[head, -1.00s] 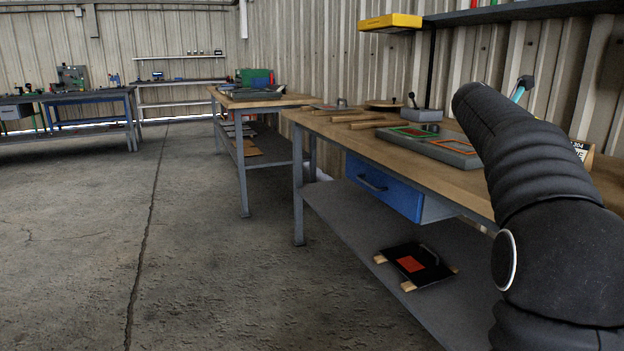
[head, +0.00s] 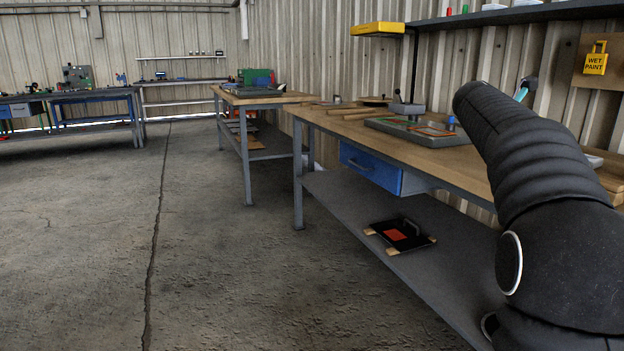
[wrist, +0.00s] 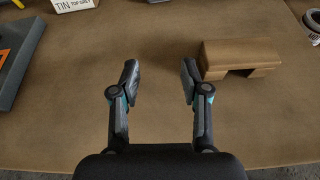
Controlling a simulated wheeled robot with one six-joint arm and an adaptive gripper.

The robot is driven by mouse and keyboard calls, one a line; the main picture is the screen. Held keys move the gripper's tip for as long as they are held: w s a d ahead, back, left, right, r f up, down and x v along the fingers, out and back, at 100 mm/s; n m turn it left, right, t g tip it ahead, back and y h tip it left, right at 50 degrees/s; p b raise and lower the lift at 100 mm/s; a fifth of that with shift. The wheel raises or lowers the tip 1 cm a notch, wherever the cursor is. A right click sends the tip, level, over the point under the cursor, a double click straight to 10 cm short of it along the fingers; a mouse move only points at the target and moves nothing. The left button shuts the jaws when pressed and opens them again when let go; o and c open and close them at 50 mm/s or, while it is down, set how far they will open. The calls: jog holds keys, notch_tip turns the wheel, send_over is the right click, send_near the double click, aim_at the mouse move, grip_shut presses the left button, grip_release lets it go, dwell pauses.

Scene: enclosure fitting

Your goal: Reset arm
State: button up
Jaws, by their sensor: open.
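My gripper (wrist: 158,85) is open and empty in the wrist view, its two fingers apart above the brown bench top (wrist: 150,140). A brown bridge-shaped block (wrist: 240,58) rests on the bench just right of the right finger, apart from it as far as I can tell.
The wooden workbench (head: 450,156) carries a grey fixture with coloured outlines (head: 415,128). A blue drawer (head: 370,168) hangs below it. A black panel with a red square (head: 400,235) lies on the lower shelf. The floor at left is clear.

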jog(key=s+a+f+m, duration=0.1)
jog(key=a, duration=0.1)
jog(key=s+a+f+m+y, duration=0.1)
jog(key=s+a, duration=0.1)
jog(key=s+a+f+m+y, duration=0.1)
jog(key=s+a, duration=0.1)
jog(key=a, duration=0.1)
jog(key=shift+a+m+t, duration=0.1)
jog(key=shift+m+t, duration=0.2)
jog(key=s+a+f+m+y, duration=0.5)
jog(key=s+a+f+m, duration=0.3)
jog(key=s+a+f, duration=0.3)
jog(key=s+a+f+m+y, duration=0.5)
jog(key=s+a+f+m, duration=0.4)
jog(key=s, duration=0.9)
jog(key=a+f, duration=0.3)
jog(key=a, duration=0.1)
jog(key=shift+s+a+f+m, duration=0.15)
jog(key=shift+s+f+m, duration=0.1)
jog(key=shift+s+m, duration=0.1)
